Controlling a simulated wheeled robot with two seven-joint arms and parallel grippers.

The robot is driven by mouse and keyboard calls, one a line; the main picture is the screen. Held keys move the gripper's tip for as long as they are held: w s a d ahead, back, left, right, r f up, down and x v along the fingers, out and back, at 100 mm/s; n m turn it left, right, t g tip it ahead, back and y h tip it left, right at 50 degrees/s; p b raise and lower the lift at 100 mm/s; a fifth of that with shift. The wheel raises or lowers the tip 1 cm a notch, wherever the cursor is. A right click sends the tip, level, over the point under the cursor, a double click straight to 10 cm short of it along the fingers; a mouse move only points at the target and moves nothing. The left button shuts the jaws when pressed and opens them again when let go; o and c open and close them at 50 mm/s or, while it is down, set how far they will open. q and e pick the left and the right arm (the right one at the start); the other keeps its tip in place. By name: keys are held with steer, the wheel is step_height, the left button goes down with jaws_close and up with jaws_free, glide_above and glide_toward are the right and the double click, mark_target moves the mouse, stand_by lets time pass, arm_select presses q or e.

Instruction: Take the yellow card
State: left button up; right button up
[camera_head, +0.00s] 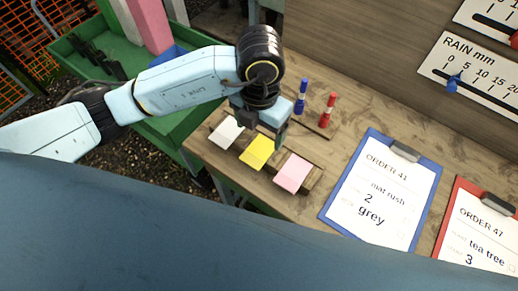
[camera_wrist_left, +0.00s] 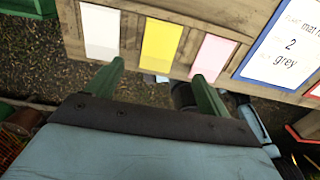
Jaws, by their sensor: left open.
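The yellow card (camera_head: 257,152) stands in a wooden holder on the bench, between a white card (camera_head: 227,131) and a pink card (camera_head: 293,173). My left gripper (camera_head: 262,130) is over the holder, close to the yellow card in the head view. In the left wrist view the yellow card (camera_wrist_left: 161,42) lies ahead of the two spread green fingers of my left gripper (camera_wrist_left: 160,75), roughly centred between them. The gripper is open and nothing is between the fingers. My right gripper is not in view.
A blue marker (camera_head: 301,96) and a red marker (camera_head: 327,110) stand behind the cards. A blue clipboard (camera_head: 326,214) and a red clipboard (camera_head: 447,219) lie to the right. A green tray (camera_head: 150,130) is at the left, beyond the bench edge.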

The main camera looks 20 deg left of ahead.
mark_target(259, 151)
arm_select(q)
step_height(259, 151, down, 8)
steer(key=shift+w+r, duration=0.1)
steer(key=shift+r, duration=0.1)
steer(key=shift+c, duration=0.3)
steer(key=c, duration=1)
